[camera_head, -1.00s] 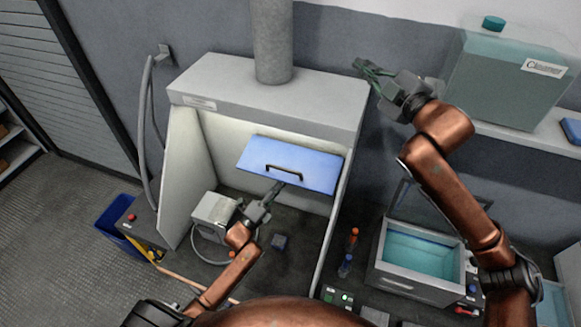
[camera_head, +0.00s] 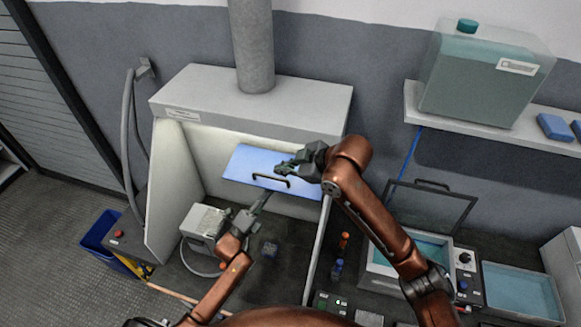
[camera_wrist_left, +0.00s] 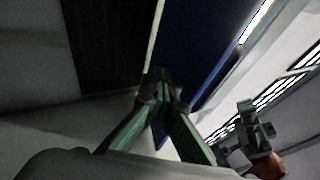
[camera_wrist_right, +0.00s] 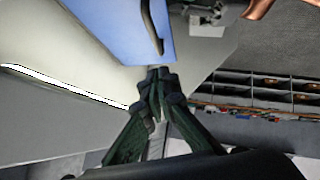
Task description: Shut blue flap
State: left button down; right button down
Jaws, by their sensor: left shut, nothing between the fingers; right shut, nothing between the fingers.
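The blue flap (camera_head: 248,163) with its dark bar handle (camera_head: 270,181) hangs tilted outward in the opening under the grey hood (camera_head: 250,104). My right gripper (camera_head: 284,168) is shut and empty at the flap's right part, close to the handle; contact cannot be told. In the right wrist view the flap (camera_wrist_right: 118,24) and its handle lie just beyond the shut fingertips (camera_wrist_right: 160,76). My left gripper (camera_head: 264,194) is shut and empty below the flap's front edge. In the left wrist view the flap's dark underside (camera_wrist_left: 205,40) is just beyond the left fingertips (camera_wrist_left: 160,84).
A grey box device (camera_head: 203,224) stands inside the hood at left. Orange (camera_head: 343,241) and blue (camera_head: 337,268) bottles stand by the hood's right wall. Right of them are a basin (camera_head: 420,246) with a raised lid frame and a shelf with a large tank (camera_head: 485,80).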

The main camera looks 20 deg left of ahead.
aim_at(274, 179)
jog(key=a+f, duration=0.1)
jog(key=w+f, duration=0.1)
jog(key=f, duration=0.1)
jog(key=a+f, duration=0.1)
jog(key=f, duration=0.1)
jog(key=shift+w+a, duration=0.3)
jog(key=shift+a, duration=0.05)
jog(key=shift+w+f, duration=0.2)
jog(key=shift+f, duration=0.35)
jog(key=shift+f, duration=0.8)
pick_arm(q)
jog(key=shift+r, duration=0.1)
pick_arm(e)
jog(key=shift+w, duration=0.1)
pick_arm(q)
jog(key=c, duration=2.7)
grip_release()
